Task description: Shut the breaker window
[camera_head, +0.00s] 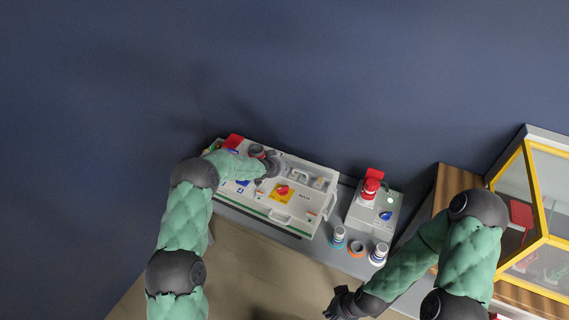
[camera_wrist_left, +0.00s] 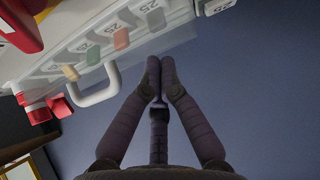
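The socket box (camera_head: 257,205) is a white-grey panel on the bench against the blue wall, with a red rotary switch on a yellow plate (camera_head: 281,192) and a pale handle. The breaker window (camera_head: 300,174), a clear cover, shows near its upper right part. In the left wrist view a row of coloured breakers (camera_wrist_left: 95,55) sits behind clear plastic, with a white handle (camera_wrist_left: 97,88) at its edge. My left gripper (camera_wrist_left: 160,62) has its fingertips together beside the window's edge; nothing shows between them. My right gripper (camera_head: 342,303) is low in the head view, away from the box; its fingers are unclear.
A smaller grey box (camera_head: 373,213) with a red plug (camera_head: 371,186) stands to the right. A yellow-framed glass case (camera_head: 540,200) is at the far right. The floor in front is clear.

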